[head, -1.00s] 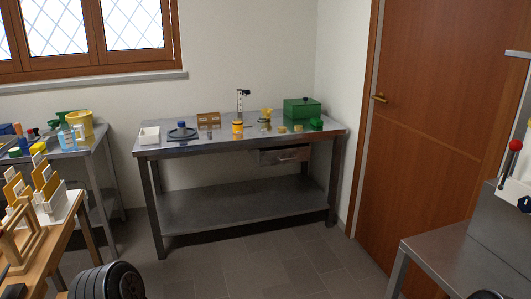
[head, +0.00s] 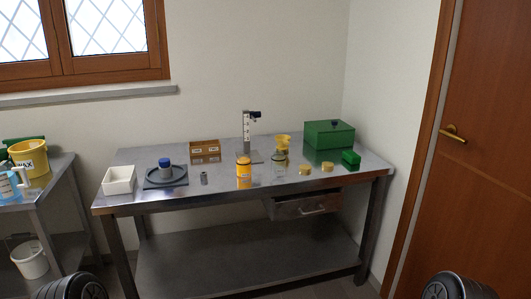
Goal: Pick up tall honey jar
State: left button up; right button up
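Neither of my grippers shows in the head view; only dark rounded parts of my body show at the bottom left and bottom right.
A white tray (head: 119,180), a dark scale (head: 166,183) bearing a blue-capped jar (head: 165,167), and a small grey cylinder (head: 204,178) stand left of the orange jar. Gold lids (head: 304,170), a yellow funnel (head: 283,142) and a green box (head: 329,134) stand right. A drawer (head: 306,206) hangs below.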

aim_at(243, 163)
jog(key=i+l+z, duration=0.1)
jog(key=i+z, duration=0.25)
jog(key=i, duration=0.4)
jog(key=i+j+z, duration=0.15)
jog(key=i+z, duration=0.25)
jog(key=i, duration=0.4)
